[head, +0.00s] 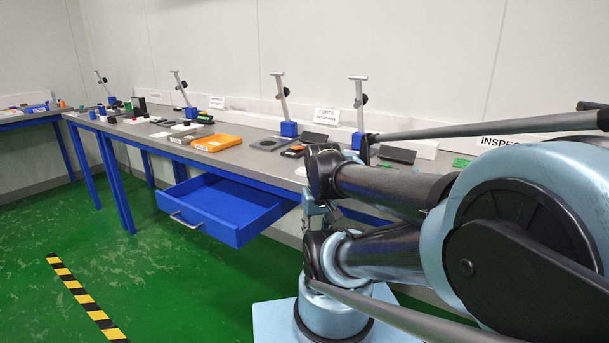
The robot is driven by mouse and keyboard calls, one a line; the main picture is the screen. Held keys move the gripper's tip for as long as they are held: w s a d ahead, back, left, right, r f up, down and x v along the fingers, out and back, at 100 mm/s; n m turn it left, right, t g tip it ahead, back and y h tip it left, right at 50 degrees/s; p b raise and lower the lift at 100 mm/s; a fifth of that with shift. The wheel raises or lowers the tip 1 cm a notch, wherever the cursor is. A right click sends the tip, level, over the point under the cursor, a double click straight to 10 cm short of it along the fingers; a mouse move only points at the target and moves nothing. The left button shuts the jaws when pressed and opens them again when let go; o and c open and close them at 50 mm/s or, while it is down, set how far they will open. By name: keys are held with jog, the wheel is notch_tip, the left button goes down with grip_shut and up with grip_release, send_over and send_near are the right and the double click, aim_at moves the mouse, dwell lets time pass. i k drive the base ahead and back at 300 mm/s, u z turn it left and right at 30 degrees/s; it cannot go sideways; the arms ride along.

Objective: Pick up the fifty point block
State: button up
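I cannot make out a fifty point block for certain; the small items on the grey workbench (262,160) are too small to tell apart at this distance. My arm fills the right side of the head view and covers part of the bench's right half. I do not see my gripper's fingers; the arm's end is hidden or out of the picture.
A blue drawer (225,207) stands pulled out below the bench. An orange tray (217,143) lies near the bench's front edge. Several stands with blue bases (289,129) line the back. Green floor with a striped strip (84,297) is clear at left.

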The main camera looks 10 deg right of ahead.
aim_at(301, 171)
jog(key=k, duration=0.5)
jog(key=z, duration=1.4)
jog(key=k, duration=1.2)
jog(key=u, duration=0.6)
jog(key=i, duration=1)
jog(key=z, duration=0.05)
